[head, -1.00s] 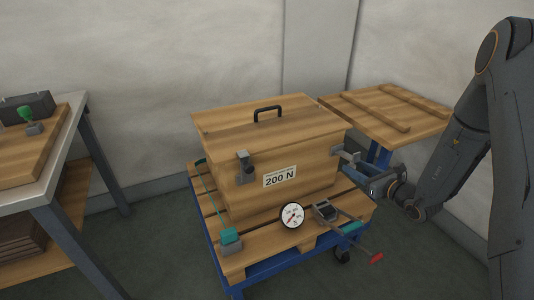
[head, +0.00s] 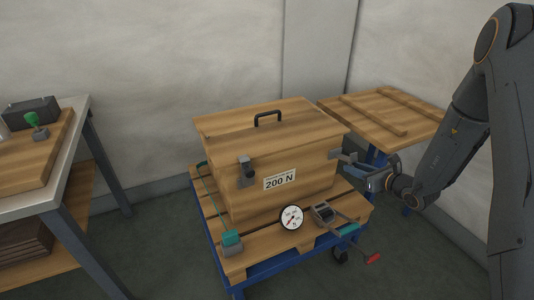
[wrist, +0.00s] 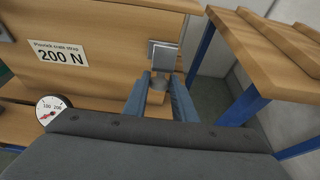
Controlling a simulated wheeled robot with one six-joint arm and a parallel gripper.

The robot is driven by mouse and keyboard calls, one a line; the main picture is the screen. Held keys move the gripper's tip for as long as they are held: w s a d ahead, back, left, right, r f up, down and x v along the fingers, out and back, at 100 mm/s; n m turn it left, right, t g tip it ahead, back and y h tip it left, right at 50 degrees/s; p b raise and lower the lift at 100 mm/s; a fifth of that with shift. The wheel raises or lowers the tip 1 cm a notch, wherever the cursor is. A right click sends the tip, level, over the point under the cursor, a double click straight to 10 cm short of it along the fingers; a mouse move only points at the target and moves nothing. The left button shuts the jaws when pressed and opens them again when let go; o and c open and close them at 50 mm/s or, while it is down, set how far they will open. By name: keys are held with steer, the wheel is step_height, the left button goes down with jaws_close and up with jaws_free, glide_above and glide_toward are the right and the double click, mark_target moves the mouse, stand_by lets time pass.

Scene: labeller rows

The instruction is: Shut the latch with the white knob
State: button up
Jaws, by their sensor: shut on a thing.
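A wooden crate (head: 235,155) with a hinged-looking lid and a black handle stands on a pallet. One latch (head: 246,170) with a dark knob is on its front face. A second grey latch (head: 345,156) sits at the crate's right end; it also shows in the wrist view (wrist: 163,56). My gripper (head: 364,178) is at this right latch. In the wrist view its two blue fingers (wrist: 158,92) stand either side of the latch's small knob and are closed on it. The knob is mostly hidden between the fingers, and its colour is hard to tell.
The pallet rests on a blue cart (head: 270,272). A wooden table (head: 385,115) stands behind right, and a workbench (head: 60,160) at left.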

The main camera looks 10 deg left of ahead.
mark_target(354, 154)
step_height(354, 154, up, 2)
steer(key=g+h+p, duration=0.1)
steer(key=p, duration=0.1)
steer(key=shift+w+a+p, duration=0.15)
steer(key=shift+p, duration=0.25)
steer(key=p, duration=0.1)
steer(key=r+g+h+p, duration=0.1)
steer(key=r+g+p, duration=0.1)
steer(key=shift+w+a+p, duration=0.3)
steer(key=shift+w, duration=0.1)
steer(key=shift+a+r+g+h+p, duration=0.1)
steer(key=shift+r+g+h+p, duration=0.1)
steer(key=shift+g+h+p, duration=0.25)
steer(key=shift+w+a+r+g+h+p, duration=0.2)
steer(key=shift+r+g+p, duration=0.25)
steer(key=shift+p, duration=1.05)
steer(key=shift+w+r+g+h+p, duration=0.15)
steer(key=shift+g+h+p, duration=0.2)
steer(key=shift+p, duration=0.95)
